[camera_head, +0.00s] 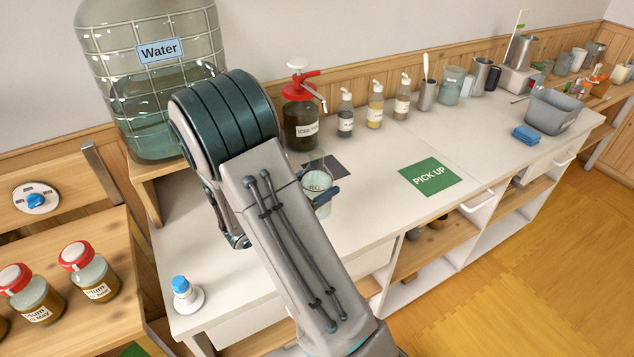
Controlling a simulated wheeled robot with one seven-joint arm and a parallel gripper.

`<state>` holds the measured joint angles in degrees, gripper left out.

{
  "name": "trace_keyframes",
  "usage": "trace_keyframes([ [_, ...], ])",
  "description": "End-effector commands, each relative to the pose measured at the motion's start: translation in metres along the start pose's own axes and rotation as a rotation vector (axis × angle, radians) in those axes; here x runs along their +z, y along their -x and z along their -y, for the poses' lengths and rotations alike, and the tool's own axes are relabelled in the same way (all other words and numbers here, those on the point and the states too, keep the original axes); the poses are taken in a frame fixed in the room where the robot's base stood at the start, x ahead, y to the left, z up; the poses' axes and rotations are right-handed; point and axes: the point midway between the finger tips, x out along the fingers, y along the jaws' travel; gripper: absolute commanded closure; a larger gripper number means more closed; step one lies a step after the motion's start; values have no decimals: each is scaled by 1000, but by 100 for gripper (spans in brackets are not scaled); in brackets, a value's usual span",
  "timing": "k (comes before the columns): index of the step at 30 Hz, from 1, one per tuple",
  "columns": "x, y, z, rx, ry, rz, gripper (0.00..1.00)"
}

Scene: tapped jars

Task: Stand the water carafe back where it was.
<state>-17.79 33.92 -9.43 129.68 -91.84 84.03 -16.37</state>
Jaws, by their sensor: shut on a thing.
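A clear glass vessel (316,181), apparently the water carafe, has pale contents and a small marking that I cannot read surely. It looks about upright. My gripper (320,196) is shut on it, with dark finger parts around its lower body. My arm hides the left side of the grip. The vessel is near a dark grey square mat (335,165) on the white counter (370,215) and overlaps part of it in the view. I cannot tell whether its base touches the counter.
A red-lidded tapped jar (300,122) stands behind the mat, with several pump bottles (375,104) to its right. A green PICK UP mat (430,177) lies bare. A big Water jar (160,100) stands at the left. The counter's front middle is clear.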

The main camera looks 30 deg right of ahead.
Motion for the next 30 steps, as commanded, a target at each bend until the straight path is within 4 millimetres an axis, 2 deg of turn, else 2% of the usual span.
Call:
trace_keyframes([
  [15,-43,0,0,1,-1,3,89],
  [30,-47,0,0,1,-2,3,89],
])
